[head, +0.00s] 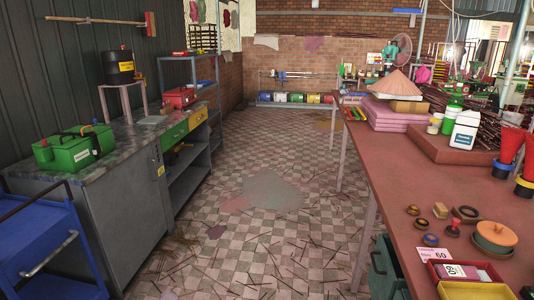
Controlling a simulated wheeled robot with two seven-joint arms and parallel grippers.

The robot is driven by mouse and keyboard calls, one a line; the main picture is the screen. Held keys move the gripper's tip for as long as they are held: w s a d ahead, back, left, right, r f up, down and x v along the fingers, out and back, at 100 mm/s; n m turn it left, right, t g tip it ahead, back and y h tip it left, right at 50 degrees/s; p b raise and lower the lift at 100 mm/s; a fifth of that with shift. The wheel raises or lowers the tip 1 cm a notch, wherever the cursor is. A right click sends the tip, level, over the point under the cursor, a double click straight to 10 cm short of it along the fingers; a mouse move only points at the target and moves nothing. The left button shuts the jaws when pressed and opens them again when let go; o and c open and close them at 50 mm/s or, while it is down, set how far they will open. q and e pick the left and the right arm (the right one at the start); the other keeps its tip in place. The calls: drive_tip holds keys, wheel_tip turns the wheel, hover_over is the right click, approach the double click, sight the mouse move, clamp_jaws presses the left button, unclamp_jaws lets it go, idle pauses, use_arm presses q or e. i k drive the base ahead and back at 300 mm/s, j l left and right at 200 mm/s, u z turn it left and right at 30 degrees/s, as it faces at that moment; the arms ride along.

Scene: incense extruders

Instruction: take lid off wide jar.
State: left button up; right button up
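A wide, low round jar (492,248) with a dark greenish side stands on the reddish table at the right. An orange lid (496,233) with a small knob sits on top of it. Neither of my grippers is in view, and nothing touches the jar or the lid.
The reddish table (400,170) runs along the right. Small round pieces and a red-handled stamp (453,228) lie left of the jar. A red tray (468,283) lies in front. Red cones in dark holders (510,145) stand behind. The tiled floor (260,220) has scattered sticks.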

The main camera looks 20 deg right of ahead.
sight(499, 235)
drive_tip(key=i+j+z, duration=0.15)
drive_tip(key=i+z, duration=0.2)
drive_tip(key=z, duration=0.15)
drive_tip(key=i+j+z, duration=0.3)
drive_tip(key=z, duration=0.15)
drive_tip(key=i+j+z, duration=0.3)
drive_tip(key=z, duration=0.2)
drive_tip(key=i+j+z, duration=0.15)
drive_tip(key=j+z, duration=0.35)
drive_tip(key=j, duration=0.1)
